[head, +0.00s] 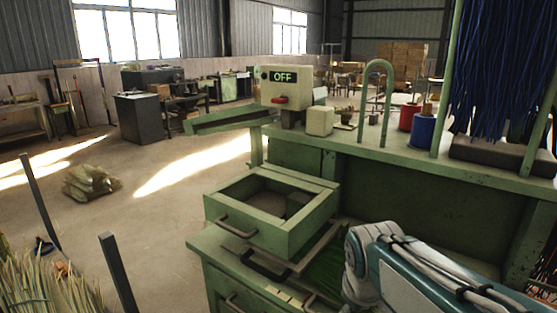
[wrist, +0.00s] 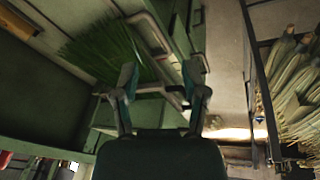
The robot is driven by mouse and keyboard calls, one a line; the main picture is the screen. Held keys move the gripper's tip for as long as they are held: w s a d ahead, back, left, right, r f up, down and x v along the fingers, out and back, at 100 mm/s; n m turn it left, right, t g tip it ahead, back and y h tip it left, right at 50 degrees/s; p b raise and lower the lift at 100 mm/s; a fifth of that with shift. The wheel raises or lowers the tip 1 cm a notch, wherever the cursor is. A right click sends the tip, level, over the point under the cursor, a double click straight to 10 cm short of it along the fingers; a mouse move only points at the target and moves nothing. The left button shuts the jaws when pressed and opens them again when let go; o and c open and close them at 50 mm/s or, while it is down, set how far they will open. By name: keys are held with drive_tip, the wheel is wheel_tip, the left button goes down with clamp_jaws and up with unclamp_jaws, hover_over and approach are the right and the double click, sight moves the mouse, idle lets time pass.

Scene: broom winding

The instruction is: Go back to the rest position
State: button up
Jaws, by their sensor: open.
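My gripper (wrist: 161,82) shows in the wrist view with its two fingers apart and nothing between them. The wrist picture is turned, so the floor and bench appear at odd angles. In the head view my white and teal arm (head: 425,275) reaches in at the lower right, and the gripper itself is not visible there. Behind the fingers in the wrist view are a green drawer unit (wrist: 175,30) and a bunch of green bristles (wrist: 100,50). The green bristles (head: 328,270) also show in the head view, partly hidden by my arm.
Blue strands (head: 500,70) hang at the right. Straw bundles (head: 45,285) and dark posts (head: 118,272) stand at lower left. Open floor lies left.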

drive_tip(key=s+d+r+m+t, duration=0.1)
drive_tip(key=s+m, duration=0.5)
drive_tip(key=s, duration=0.6)
drive_tip(key=shift+d+t+y, duration=0.2)
drive_tip(key=shift+t+y, duration=0.1)
drive_tip(key=shift+t, duration=0.3)
